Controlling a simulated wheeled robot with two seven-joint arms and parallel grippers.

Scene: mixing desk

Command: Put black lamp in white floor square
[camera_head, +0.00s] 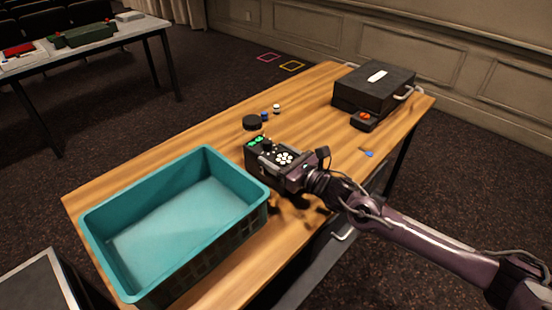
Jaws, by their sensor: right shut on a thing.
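My right gripper (297,174) reaches in from the right and is shut on a small black boxy thing with a cluster of round white spots (285,158), which looks like the black lamp. Its lower part is hidden by the gripper. A black box with green lights (258,143) shows right beside it; I cannot tell whether they touch or are one piece. Both are over the wooden table, just right of the teal crate. No white floor square shows; a pink square (268,57) and a yellow square (292,66) are outlined on the dark carpet behind the table. My left gripper is not in view.
The empty teal crate (97,222) fills the table's near left. A black round thing (252,122) and small blue and white pieces stand behind the gripper. A black case (374,90) sits at the far right. The wooden table (190,135) is clear behind the crate.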

